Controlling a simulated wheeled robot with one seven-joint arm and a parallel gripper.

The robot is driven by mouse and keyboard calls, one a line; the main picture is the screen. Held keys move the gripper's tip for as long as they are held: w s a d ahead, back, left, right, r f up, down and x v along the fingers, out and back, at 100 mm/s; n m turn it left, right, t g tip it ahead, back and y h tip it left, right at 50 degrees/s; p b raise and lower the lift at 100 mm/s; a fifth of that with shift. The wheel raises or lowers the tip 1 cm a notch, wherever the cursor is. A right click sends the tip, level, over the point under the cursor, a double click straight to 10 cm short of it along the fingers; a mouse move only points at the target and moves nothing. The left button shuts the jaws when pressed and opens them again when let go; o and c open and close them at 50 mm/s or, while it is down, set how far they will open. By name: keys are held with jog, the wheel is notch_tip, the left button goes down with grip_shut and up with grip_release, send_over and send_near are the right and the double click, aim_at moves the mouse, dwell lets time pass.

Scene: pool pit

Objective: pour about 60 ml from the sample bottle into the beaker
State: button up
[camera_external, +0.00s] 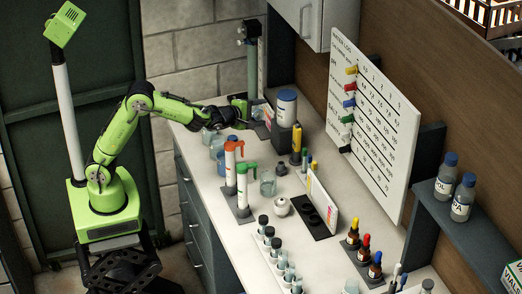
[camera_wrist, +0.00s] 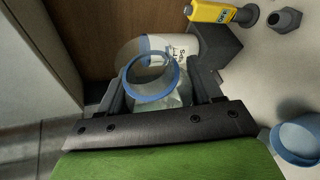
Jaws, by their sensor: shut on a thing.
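My gripper (camera_wrist: 160,92) is shut on a clear bottle with a blue ring at its mouth (camera_wrist: 153,75), which I take to be the sample bottle. In the wrist view it sits between the two dark fingers, its open mouth facing the camera. In the external view my gripper (camera_external: 238,108) is at the far end of the counter, and the held bottle is hard to make out. A clear glass vessel (camera_external: 268,183), probably the beaker, stands mid-counter, well apart from my gripper. A blue-rimmed vessel (camera_wrist: 297,140) shows at right in the wrist view.
A white jar with a blue lid (camera_external: 287,107) stands close to my gripper. The yellow instrument (camera_external: 297,138), orange and green-topped tubes (camera_external: 231,165), a white round pot (camera_external: 282,206) and a vial rack (camera_external: 273,250) crowd the counter. A whiteboard (camera_external: 372,120) stands at the back.

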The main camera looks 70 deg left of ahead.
jog(key=shift+d+r+n+b, duration=0.2)
jog(key=shift+n+b, duration=0.1)
jog(key=shift+b, duration=0.2)
jog(key=shift+w+b, duration=0.1)
jog(key=shift+b, duration=0.2)
dwell(1.2)
jog(key=f+n+h+b, duration=0.1)
jog(key=b, duration=0.2)
jog(key=d+n+h+b, duration=0.1)
jog(key=b, duration=0.2)
jog(key=shift+d+f, duration=0.2)
jog(key=shift+f, duration=0.2)
jog(key=b, duration=0.1)
jog(key=n+h+b, duration=0.1)
jog(key=shift+d+n+b, duration=0.25)
jog(key=shift+n+b, duration=0.05)
jog(key=shift+b, duration=0.1)
jog(key=h+b, duration=0.1)
jog(key=f+n+b, duration=0.1)
jog(key=b, duration=0.1)
jog(key=shift+w+a+n+g+h, duration=0.1)
jog(key=shift+a+n+g+h, duration=0.2)
jog(key=shift+h, duration=0.1)
notch_tip(320, 180, down, 13)
jog(key=n+h+b, duration=0.2)
jog(key=b, duration=0.3)
jog(key=shift+w+n+h, duration=0.2)
jog(key=shift+n+h, duration=0.1)
jog(key=shift+n, duration=0.1)
